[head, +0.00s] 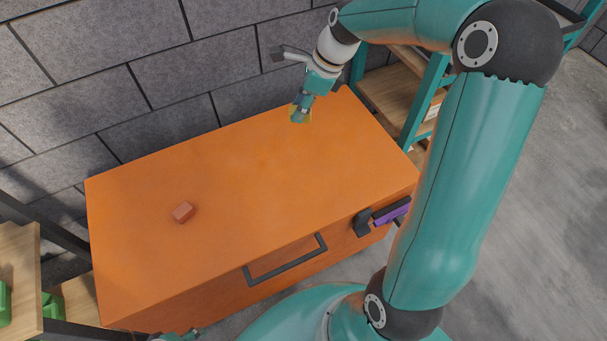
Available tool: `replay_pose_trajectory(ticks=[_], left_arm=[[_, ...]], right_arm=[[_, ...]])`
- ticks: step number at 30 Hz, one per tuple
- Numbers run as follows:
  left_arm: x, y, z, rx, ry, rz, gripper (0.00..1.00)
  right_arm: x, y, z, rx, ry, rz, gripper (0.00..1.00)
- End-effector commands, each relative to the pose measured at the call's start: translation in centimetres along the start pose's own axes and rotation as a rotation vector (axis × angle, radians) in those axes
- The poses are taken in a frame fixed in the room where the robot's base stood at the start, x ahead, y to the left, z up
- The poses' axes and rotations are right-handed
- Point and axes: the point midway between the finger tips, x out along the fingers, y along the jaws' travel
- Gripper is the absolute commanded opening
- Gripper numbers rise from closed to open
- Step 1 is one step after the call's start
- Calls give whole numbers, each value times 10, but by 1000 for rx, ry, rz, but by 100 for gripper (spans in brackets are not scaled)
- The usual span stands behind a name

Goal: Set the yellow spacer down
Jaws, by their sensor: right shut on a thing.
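The yellow spacer (308,115) is at the far right part of the orange cabinet top (240,180), near the back edge. Only small parts of it show around the fingers. My right gripper (300,116) points down and is shut on the spacer. I cannot tell whether the spacer touches the top or is slightly above it. At the bottom edge, a small teal piece (180,336) of my left arm shows; the left gripper's jaws are not seen.
A dark handle (286,261) is on the front, and a purple thing (391,213) is at the right front corner. Shelves stand left and right; a block wall is behind. The middle of the top is clear.

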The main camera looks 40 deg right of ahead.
Motion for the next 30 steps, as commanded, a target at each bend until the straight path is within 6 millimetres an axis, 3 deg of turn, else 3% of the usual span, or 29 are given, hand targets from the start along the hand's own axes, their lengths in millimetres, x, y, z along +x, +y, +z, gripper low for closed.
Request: replay_pose_trajectory(ticks=[4,10,24,30], left_arm=[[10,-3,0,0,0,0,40],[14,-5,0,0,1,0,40],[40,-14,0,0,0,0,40],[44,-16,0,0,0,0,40]], right_arm=[[-4,-4,-15,185,0,-77,1],[6,-6,-25,264,3,-105,1],[113,-5,-70,263,4,-102,1],[136,-5,-79,260,3,-104,1]])
